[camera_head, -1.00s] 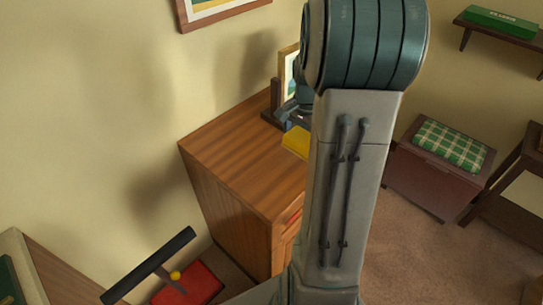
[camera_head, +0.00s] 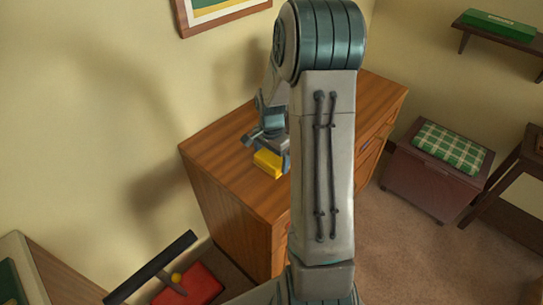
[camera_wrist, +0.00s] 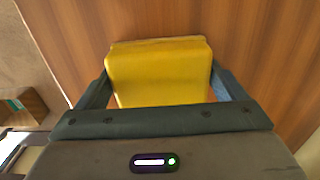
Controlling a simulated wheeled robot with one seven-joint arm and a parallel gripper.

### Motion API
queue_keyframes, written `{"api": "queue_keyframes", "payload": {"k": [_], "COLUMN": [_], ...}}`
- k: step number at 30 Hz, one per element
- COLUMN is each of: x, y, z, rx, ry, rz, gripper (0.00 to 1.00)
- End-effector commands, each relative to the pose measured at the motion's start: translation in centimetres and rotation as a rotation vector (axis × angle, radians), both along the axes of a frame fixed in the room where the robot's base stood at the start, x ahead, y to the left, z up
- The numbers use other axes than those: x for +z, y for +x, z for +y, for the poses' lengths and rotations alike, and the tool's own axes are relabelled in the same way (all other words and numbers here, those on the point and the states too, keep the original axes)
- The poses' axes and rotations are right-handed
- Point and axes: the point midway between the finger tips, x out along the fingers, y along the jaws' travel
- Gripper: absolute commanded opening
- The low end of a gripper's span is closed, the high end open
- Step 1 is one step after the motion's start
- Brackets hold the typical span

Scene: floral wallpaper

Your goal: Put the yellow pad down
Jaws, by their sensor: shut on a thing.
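The yellow pad (camera_head: 267,163) is a small thick block over the top of the wooden cabinet (camera_head: 222,143), left of my arm in the head view. My gripper (camera_head: 270,147) is shut on it. In the wrist view the yellow pad (camera_wrist: 158,70) sits between the two fingers, with wood grain behind it. I cannot tell whether the pad's underside touches the cabinet top. My arm hides part of the cabinet top and the gripper's right side.
A stool with a green checked cushion (camera_head: 450,148) stands right of the cabinet. A wall shelf holds a green box (camera_head: 500,23). A red object (camera_head: 192,287) lies low at the left. The left part of the cabinet top is clear.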

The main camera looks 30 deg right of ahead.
Motion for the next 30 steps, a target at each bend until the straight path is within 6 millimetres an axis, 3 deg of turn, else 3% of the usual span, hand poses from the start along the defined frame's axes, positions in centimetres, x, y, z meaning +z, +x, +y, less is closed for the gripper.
{"api": "queue_keyframes", "payload": {"k": [3, 4, 17, 30], "x": [-0.1, 0.0, -0.5, 9.8], "y": [0.0, 0.0, 0.0, 0.3], "z": [0.0, 0.0, 0.0, 0.2], "rx": [0.000, 0.000, -0.002, 0.000], "ry": [0.000, 0.000, 0.002, -0.002], "rz": [0.000, 0.000, 0.001, -0.005], "gripper": [0.72, 0.99, 1.00, 1.00]}}
